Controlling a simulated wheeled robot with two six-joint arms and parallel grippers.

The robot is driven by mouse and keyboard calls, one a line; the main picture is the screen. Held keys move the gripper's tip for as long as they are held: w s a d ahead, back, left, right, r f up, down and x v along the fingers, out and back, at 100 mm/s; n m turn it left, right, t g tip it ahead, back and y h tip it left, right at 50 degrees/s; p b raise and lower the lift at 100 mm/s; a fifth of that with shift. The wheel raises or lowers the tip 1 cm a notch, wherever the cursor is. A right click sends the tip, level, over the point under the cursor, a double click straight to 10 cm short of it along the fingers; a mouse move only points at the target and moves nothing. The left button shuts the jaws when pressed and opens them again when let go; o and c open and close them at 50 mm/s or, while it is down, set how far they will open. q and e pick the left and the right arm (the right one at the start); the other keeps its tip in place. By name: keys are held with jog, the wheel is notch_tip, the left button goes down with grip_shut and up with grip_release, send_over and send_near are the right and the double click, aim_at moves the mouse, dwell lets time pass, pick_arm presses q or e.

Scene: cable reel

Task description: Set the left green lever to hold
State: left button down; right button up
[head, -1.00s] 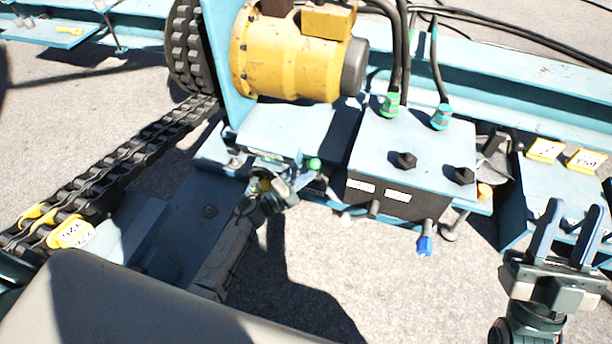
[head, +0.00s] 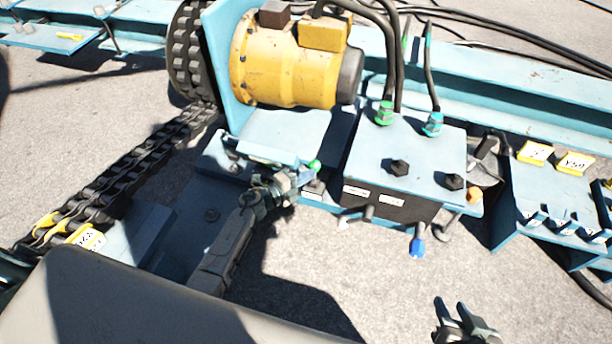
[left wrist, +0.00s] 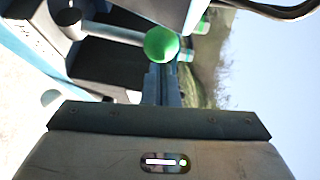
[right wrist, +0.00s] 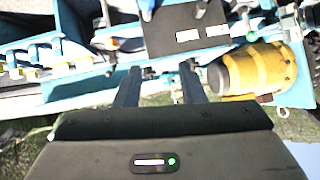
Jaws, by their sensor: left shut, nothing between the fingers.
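The green lever's round knob (head: 314,166) shows beside the left end of the blue valve box (head: 415,160). In the left wrist view the green knob (left wrist: 161,44) sits on a pale rod in front of a dark panel. My left gripper (head: 303,180) is shut and empty, its fingertips just beside the knob. In the left wrist view the closed fingers (left wrist: 162,82) reach up to the knob; I cannot tell whether they touch it. My right gripper (head: 465,315) is open and empty at the lower right, away from the box.
A blue-tipped lever (head: 417,247) hangs from the box's front. A yellow motor (head: 285,60) stands behind, with black hoses above the box. A chain (head: 140,165) runs at the left. A blue rack with yellow labels (head: 570,162) is at the right. Open ground lies in front.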

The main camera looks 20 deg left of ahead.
pick_arm(q)
jog(key=shift+w+r, duration=0.15)
jog(key=shift+r, duration=0.05)
jog(key=shift+w+r+p, duration=0.1)
jog(key=shift+w+p, duration=0.25)
jog(key=shift+p, duration=0.3)
pick_arm(e)
jog(key=shift+s+d+r+g, duration=0.15)
jog(key=shift+s+d+g, duration=0.1)
jog(key=shift+s+g, duration=0.45)
pick_arm(q)
jog(key=shift+w, duration=0.1)
pick_arm(e)
jog(key=shift+n+g, duration=0.3)
